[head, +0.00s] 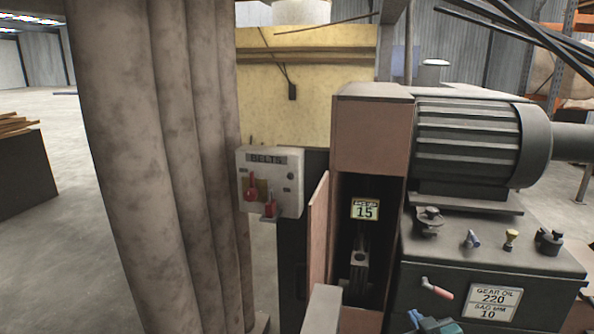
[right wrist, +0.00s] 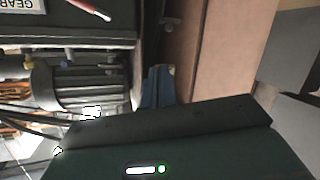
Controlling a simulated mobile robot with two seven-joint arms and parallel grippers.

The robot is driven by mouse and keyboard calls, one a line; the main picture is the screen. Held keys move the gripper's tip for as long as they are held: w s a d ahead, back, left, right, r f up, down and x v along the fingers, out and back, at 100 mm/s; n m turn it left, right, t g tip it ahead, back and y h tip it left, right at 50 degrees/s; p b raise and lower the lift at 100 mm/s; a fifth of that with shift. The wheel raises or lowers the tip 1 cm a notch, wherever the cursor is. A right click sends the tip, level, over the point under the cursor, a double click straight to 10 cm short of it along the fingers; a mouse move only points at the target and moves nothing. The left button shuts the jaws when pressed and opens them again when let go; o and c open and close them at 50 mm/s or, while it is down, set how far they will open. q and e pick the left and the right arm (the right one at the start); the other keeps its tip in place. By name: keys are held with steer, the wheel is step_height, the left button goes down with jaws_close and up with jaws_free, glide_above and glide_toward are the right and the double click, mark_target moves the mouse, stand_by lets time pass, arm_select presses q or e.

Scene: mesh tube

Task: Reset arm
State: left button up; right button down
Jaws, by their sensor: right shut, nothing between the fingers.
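My right gripper (head: 428,322) shows at the bottom edge of the head view, in front of the dark gearbox. Its blue fingers (right wrist: 158,86) show in the right wrist view. They are together with nothing between them, beside the pinkish-brown panel (right wrist: 205,55). I cannot tell whether they touch it. My left gripper is not in view.
The gearbox (head: 480,270) carries a red-handled lever (head: 437,289) and a gear oil label (head: 494,298). A motor (head: 470,140) sits above it. An open cabinet (head: 372,135) stands left of it, then a switch box (head: 270,180) and large brown pipes (head: 130,160).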

steer(key=s+a+f+g+y, duration=0.1)
steer(key=s+a+f, duration=0.2)
steer(key=s, duration=0.6)
steer(key=s+a+f+g+y, duration=0.1)
steer(key=s+a+f, duration=0.3)
steer(key=s, duration=0.5)
steer(key=s+a+f+g, duration=0.2)
steer(key=s+a, duration=0.3)
steer(key=s, duration=0.5)
steer(key=shift+f+m+y, duration=0.4)
steer(key=shift+f, duration=0.35)
steer(key=shift+s, duration=0.1)
